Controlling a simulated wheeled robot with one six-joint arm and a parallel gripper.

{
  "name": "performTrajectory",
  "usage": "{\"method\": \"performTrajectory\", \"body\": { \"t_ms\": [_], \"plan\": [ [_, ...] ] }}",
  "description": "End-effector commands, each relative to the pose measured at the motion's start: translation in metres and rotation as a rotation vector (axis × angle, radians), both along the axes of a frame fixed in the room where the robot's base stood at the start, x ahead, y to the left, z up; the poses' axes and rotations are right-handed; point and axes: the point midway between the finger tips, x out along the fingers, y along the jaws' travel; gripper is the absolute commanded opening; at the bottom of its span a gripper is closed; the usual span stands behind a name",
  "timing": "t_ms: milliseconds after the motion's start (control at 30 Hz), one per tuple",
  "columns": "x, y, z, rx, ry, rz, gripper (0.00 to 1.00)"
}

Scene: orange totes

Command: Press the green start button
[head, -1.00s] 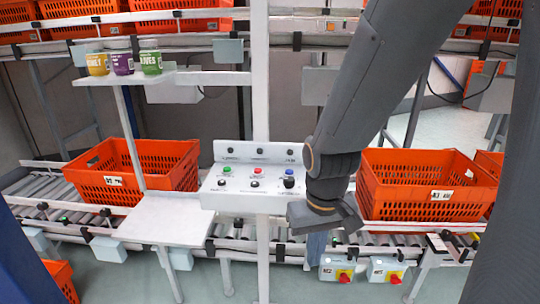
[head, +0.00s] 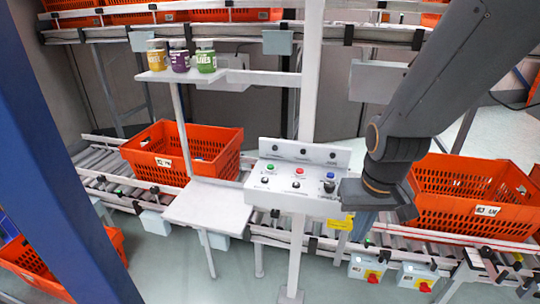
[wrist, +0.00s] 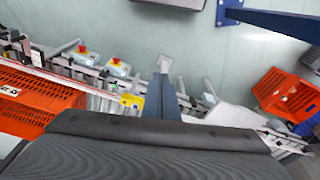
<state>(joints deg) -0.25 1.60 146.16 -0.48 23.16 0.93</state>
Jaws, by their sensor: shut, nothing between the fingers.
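The green button (head: 270,168) is at the left of the upper row on the sloped white control panel (head: 283,196) in the head view. A red button (head: 300,172) and a blue button (head: 330,175) sit to its right. My gripper (head: 360,228) hangs down past the panel's right end, apart from the green button. In the wrist view its blue-grey fingers (wrist: 161,90) are together and empty. The green button does not show in the wrist view.
Black knobs line the panel's lower row. An orange tote (head: 185,150) stands on rollers to the left, another (head: 470,200) to the right, close to my arm. A shelf with several jars (head: 181,61) is above left. A white plate (head: 212,204) juts out left of the panel.

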Motion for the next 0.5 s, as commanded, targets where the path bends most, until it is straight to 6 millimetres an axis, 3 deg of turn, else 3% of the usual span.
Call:
{"method": "performTrajectory", "body": {
  "t_ms": [33, 167, 233, 367, 500],
  "plan": [
    [0.001, 0.001, 0.024, -0.001, -0.019, -0.003, 0.00],
    [0.020, 0.002, 0.056, -0.001, -0.081, -0.027, 0.00],
    [0.041, 0.006, 0.072, 0.003, -0.130, -0.052, 0.00],
    [0.103, 0.025, 0.086, 0.034, -0.243, -0.119, 0.00],
    [0.171, 0.058, 0.089, 0.106, -0.353, -0.190, 0.00]
  ]
}}
